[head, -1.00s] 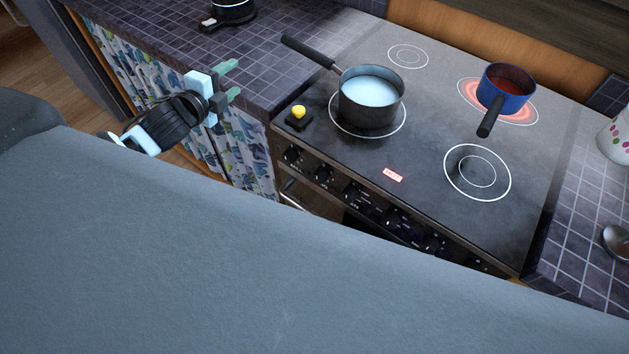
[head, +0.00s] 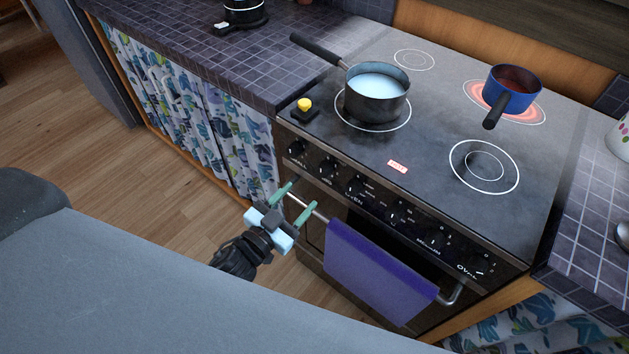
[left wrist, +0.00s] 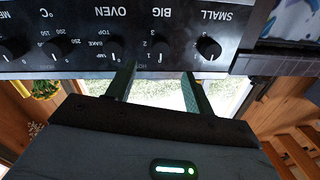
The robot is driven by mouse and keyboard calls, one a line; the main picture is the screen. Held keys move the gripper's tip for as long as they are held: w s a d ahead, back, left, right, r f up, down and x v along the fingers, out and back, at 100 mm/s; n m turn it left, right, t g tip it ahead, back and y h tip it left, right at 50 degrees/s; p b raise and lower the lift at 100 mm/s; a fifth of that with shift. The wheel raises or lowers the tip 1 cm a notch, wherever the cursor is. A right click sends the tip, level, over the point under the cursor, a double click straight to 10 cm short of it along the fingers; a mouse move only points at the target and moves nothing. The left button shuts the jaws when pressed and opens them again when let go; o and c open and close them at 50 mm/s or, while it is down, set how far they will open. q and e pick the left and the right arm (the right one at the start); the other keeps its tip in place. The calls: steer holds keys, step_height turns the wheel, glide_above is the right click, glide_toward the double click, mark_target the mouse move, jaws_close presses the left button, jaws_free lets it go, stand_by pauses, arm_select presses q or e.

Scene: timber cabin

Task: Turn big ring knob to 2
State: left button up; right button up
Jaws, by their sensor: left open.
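The big ring knob (left wrist: 160,47) is a black dial under the label BIG on the stove's front panel in the left wrist view, which shows it upside down. Small digits run beside it; its exact setting is hard to read. In the head view it appears to be the second knob (head: 328,166) from the left. My left gripper (head: 296,200) is open and empty, in front of and below the panel's left part. In the left wrist view its green fingers (left wrist: 158,76) point at the panel, roughly either side of the big knob, apparently short of it. My right gripper is not in view.
A purple towel (head: 375,273) hangs on the oven handle (head: 305,205), close to my left gripper. The small knob (left wrist: 208,47) and oven knob (left wrist: 115,46) flank the big one. A grey pot (head: 376,100) and a blue pot (head: 510,90) stand on the cooktop.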

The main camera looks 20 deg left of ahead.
mark_target(321, 173)
arm_select(q)
steer(key=x, duration=0.7)
steer(key=shift+w+d, duration=0.15)
steer(key=shift+w, duration=0.25)
steer(key=c, duration=1)
